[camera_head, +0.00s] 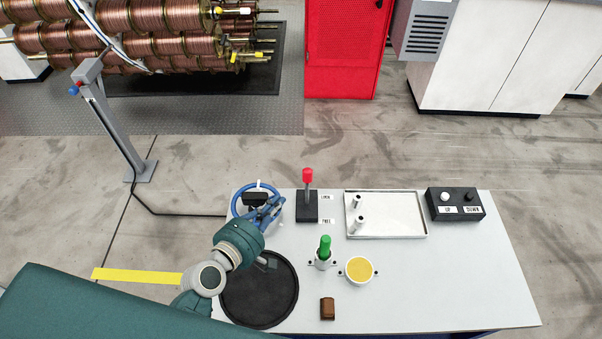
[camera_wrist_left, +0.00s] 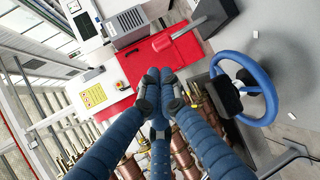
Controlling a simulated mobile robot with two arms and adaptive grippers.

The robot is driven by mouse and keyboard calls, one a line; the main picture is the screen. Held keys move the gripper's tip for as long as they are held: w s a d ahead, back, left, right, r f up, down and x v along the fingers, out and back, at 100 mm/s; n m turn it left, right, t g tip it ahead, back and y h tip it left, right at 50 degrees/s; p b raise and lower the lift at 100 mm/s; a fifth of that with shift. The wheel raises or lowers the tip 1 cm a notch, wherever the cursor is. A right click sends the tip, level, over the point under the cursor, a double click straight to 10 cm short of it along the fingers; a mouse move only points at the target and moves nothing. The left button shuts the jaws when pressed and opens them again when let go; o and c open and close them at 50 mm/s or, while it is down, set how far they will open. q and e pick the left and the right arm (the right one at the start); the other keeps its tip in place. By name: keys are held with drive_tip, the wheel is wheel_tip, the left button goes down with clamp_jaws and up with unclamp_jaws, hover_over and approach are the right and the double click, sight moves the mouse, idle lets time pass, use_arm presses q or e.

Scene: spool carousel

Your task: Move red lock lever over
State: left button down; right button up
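The lock lever (camera_head: 308,177) has a red knob on a grey shaft and rises from a black base (camera_head: 307,207) on the white tabletop. Labels LOCK and FREE sit to the right of the base; the knob is at the LOCK end. The red knob (camera_wrist_left: 163,43) also shows in the left wrist view, beyond the fingertips. My left gripper (camera_head: 270,210) is left of the lever base, by the blue handwheel (camera_head: 237,207), apart from the lever. In the left wrist view its blue fingers (camera_wrist_left: 160,85) meet at the tips with nothing visible between them. My right gripper is not in view.
A green-handled part (camera_head: 325,246), a yellow-topped round cup (camera_head: 359,270) and a brown block (camera_head: 327,309) stand in front of the lever. A tray with posts (camera_head: 400,233) and a button box (camera_head: 456,205) are right. A black disc (camera_head: 258,300) lies below my arm.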

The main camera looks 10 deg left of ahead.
sight(305, 175)
use_arm(q)
drive_tip(key=x, duration=1.2)
drive_tip(key=shift+w+d+f, duration=0.15)
drive_tip(key=shift+w+d, duration=0.05)
drive_tip(key=shift+w, duration=0.1)
